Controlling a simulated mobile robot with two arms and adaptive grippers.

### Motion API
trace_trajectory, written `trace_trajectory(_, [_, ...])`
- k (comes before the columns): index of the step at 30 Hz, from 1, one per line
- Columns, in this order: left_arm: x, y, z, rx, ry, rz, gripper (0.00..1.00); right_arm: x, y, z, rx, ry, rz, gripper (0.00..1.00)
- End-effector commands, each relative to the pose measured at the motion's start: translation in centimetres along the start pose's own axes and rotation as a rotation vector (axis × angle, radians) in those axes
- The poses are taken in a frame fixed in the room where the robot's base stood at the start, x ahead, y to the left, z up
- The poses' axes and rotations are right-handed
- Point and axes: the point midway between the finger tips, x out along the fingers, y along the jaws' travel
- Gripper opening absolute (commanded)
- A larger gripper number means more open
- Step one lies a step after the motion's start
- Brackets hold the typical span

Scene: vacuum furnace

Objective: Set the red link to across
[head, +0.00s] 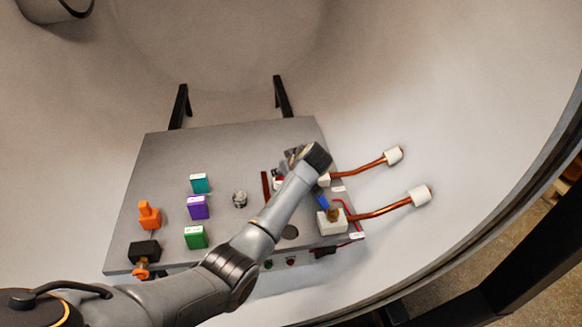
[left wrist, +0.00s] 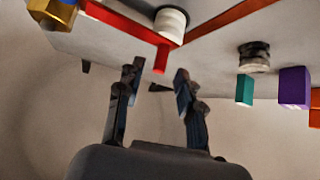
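The red link shows in the left wrist view as a red bar (left wrist: 128,24) with a short red knob at its end, beside a white round post (left wrist: 171,22). A darker red-brown bar (left wrist: 232,18) runs off from the post to the upper right. In the head view a dark red strip (head: 266,187) lies beside my left gripper (head: 285,168), whose wrist hides most of the link. In the left wrist view my left gripper (left wrist: 154,85) has its fingers apart with nothing between them. The red knob is beyond the fingertips, apart from them. My right gripper is not in view.
The grey panel (head: 165,165) carries teal (head: 200,183), purple (head: 198,207) and green (head: 195,237) blocks, an orange piece (head: 149,215) and a metal knob (head: 240,199). Copper rods (head: 385,209) with white ends stick out at right. A blue-and-brass piece (head: 324,203) stands near my wrist.

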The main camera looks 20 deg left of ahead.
Motion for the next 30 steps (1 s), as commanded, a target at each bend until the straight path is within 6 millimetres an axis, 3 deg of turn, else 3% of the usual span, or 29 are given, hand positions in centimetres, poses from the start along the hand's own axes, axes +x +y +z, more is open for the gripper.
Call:
trace_trajectory(6, [-4.9, 0.2, 0.1, -0.001, -0.001, 0.005, 0.37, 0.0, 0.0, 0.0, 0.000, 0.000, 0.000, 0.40])
trace_trajectory(12, [-7.5, 0.1, 0.2, 0.000, -0.002, 0.002, 0.37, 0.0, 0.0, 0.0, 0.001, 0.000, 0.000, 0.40])
trace_trajectory(30, [-8.3, 0.0, 0.1, 0.001, -0.001, 0.000, 0.37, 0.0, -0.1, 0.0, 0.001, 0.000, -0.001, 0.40])
